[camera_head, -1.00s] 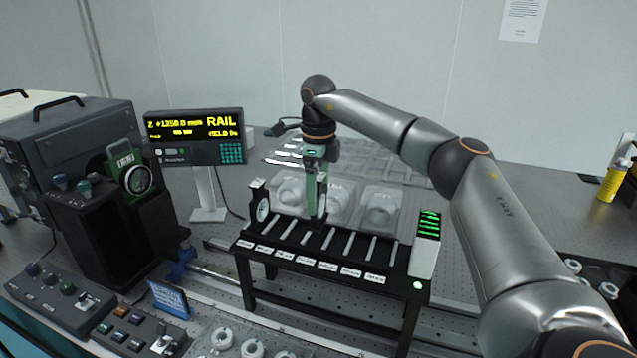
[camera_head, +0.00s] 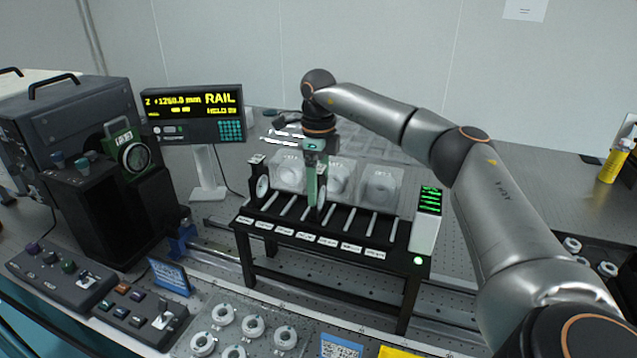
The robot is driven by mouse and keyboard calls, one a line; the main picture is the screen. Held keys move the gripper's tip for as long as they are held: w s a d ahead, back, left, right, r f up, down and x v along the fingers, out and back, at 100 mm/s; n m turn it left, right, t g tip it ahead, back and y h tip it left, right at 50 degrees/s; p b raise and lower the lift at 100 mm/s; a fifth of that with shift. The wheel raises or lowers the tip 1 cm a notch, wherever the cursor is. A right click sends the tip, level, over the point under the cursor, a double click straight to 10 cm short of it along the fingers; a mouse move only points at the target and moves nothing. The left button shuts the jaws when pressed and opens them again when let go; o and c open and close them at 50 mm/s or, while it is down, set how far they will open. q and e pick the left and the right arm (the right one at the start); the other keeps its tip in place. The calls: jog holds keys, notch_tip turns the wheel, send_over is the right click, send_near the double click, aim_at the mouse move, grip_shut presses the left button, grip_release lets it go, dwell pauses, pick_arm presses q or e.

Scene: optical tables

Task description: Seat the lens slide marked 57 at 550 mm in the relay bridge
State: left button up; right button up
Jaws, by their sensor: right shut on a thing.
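The relay bridge (camera_head: 330,255) is a black bench-like stand with a row of slots on top and white labels along its front edge. A dark lens slide with a round lens (camera_head: 263,187) stands upright in its left end. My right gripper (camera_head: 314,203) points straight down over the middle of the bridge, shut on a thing. The held thing is mostly hidden; a dark, narrow edge shows at the fingertips, and whether it touches a slot I cannot tell. No number 57 is readable. My left gripper is out of view.
Clear lens boxes (camera_head: 381,187) stand behind the bridge. A rail display (camera_head: 193,115) stands at the left, and a green-lit module (camera_head: 426,220) at the bridge's right end. White ring mounts (camera_head: 253,327) sit in a front tray. Control boxes (camera_head: 140,313) lie front left.

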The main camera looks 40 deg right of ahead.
jog(key=shift+f, duration=0.15)
jog(key=o, duration=1.3)
jog(key=shift+c, duration=0.2)
jog(key=shift+r+p, duration=0.75)
jog(key=shift+r, duration=4.25)
